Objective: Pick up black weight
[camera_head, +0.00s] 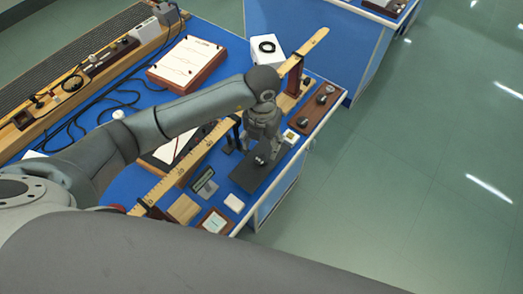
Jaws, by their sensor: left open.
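My left gripper (260,152) is open and points down over the dark mat (246,180) near the right edge of the blue bench (133,183). Small dark and light items (262,161) show just below its fingertips. One may be the black weight, but they are too small to tell, and I cannot tell whether the fingers touch them. Several dark pieces also sit on a brown wooden tray (313,107) to the right of the gripper. My right gripper is not in view.
A long wooden ruler (165,186) runs diagonally behind the gripper on dark stands. A white box with a black ring (267,50) stands at the back. Green floor is clear at right.

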